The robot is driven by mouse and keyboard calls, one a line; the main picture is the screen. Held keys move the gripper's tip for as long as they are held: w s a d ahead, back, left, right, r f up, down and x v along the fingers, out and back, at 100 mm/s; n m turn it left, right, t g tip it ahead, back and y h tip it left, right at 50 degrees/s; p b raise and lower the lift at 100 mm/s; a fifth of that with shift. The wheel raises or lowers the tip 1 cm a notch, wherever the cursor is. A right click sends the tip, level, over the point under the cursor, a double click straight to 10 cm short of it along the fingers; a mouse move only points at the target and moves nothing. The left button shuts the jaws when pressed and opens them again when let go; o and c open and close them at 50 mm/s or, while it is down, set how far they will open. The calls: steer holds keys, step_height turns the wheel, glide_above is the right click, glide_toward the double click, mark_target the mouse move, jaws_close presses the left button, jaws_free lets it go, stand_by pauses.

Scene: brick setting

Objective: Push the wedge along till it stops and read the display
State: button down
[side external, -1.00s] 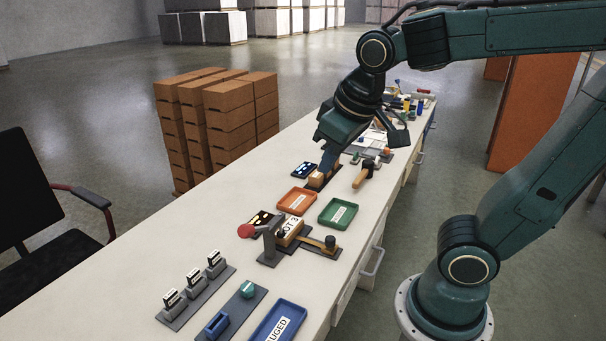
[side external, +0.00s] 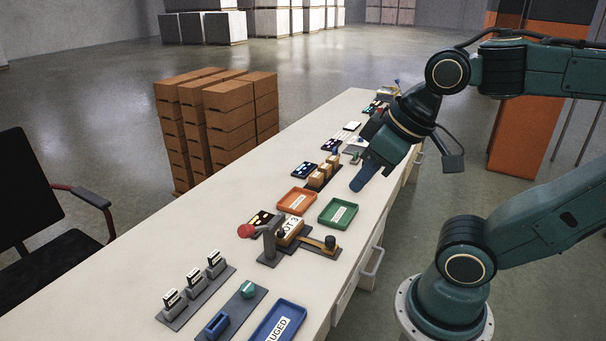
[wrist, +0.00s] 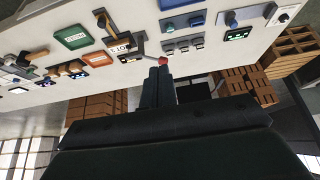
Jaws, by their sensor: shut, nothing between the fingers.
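My gripper (side external: 361,183) is shut and empty, with its blue fingers low over the right edge of the bench. Its dark fingers also show together in the wrist view (wrist: 160,72). Several small tan wooden blocks (side external: 320,175) sit in a row on a dark base, left of my gripper and apart from it. A small dark display with lit marks (side external: 304,169) lies beside them. I cannot tell which piece is the wedge, and the display's marks are too small to read. My gripper hides part of the bench behind it.
An orange tray (side external: 297,200) and a green tray (side external: 338,212) lie nearer on the bench. A red-knobbed lever (side external: 247,230) stands beside a labelled block (side external: 288,232). The front left of the white bench (side external: 130,290) is clear.

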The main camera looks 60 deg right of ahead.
mark_target(330, 244)
stand_by(0.3)
steer(key=w+d+f+m+g, duration=0.1)
steer(key=w+d+f+m, duration=0.4)
steer(key=m, duration=0.3)
steer(key=w+d+f+m+g, duration=0.1)
steer(key=w+d+f+m, duration=0.25)
steer(key=d+m, duration=0.35)
steer(key=s+d+f+m, duration=0.2)
steer(key=d+f+m, duration=0.3)
steer(key=f+m, duration=0.2)
steer(key=s+d+f+m, duration=0.3)
steer(key=d+f+m, duration=0.3)
steer(key=m, duration=0.5)
step_height(330, 244, down, 3)
steer(key=shift+d+r+g+y, duration=0.2)
steer(key=shift+d+g+y, duration=0.05)
steer(key=shift+g+y, duration=0.15)
steer(key=shift+f, duration=0.15)
steer(key=shift+x, duration=4.8)
steer(key=shift+w+a, duration=0.25)
steer(key=shift+w, duration=0.75)
steer(key=shift+w+a, duration=0.2)
steer(key=shift+w, duration=0.8)
